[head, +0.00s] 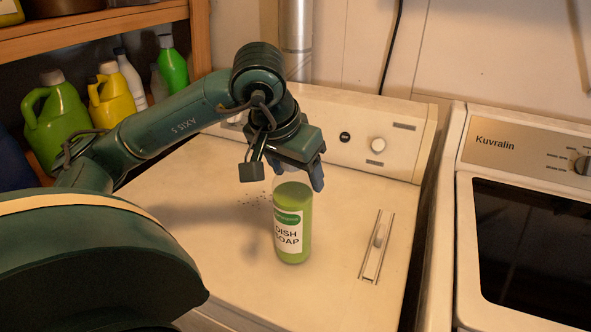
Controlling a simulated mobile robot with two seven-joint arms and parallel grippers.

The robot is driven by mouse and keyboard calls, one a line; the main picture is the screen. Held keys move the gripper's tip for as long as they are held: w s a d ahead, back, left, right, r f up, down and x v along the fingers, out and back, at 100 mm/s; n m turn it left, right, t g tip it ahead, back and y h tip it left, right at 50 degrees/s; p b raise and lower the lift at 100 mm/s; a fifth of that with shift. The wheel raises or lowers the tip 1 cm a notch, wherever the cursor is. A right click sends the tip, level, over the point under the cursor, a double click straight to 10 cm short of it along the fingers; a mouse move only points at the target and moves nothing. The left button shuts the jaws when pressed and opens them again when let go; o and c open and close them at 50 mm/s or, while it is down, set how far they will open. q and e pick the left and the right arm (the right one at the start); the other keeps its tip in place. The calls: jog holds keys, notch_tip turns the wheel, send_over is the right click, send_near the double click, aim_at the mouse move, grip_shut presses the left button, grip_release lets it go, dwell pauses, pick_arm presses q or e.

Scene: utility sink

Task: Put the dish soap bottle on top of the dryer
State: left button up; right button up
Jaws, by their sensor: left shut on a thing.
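The dish soap bottle (292,228) is a clear bottle of green liquid with a white and green label. It stands upright at the white top of the left machine (205,245), which has a slotted lint-filter handle and looks like the dryer. I cannot tell for sure whether the bottle's base touches that top or hovers just above it. My left gripper (290,176) comes down from above and is shut on the upper part of the bottle, hiding its cap. My right gripper is out of view.
A second machine marked Kuvralin (495,142), with a dark glass lid, stands to the right across a narrow gap. The control panel (355,125) rises behind the dryer top. A wooden shelf (95,27) with several bottles is at the back left. Dryer top around the bottle is mostly clear.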

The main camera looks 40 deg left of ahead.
pick_arm(q)
jog(key=shift+f, duration=0.1)
jog(key=o, duration=1.8)
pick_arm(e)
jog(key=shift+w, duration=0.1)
pick_arm(q)
jog(key=shift+s+r, duration=0.1)
jog(key=shift+r, duration=0.3)
jog(key=p+v, duration=0.2)
jog(key=v, duration=0.9)
jog(key=shift+r+p, duration=0.25)
jog(key=shift+p, duration=0.15)
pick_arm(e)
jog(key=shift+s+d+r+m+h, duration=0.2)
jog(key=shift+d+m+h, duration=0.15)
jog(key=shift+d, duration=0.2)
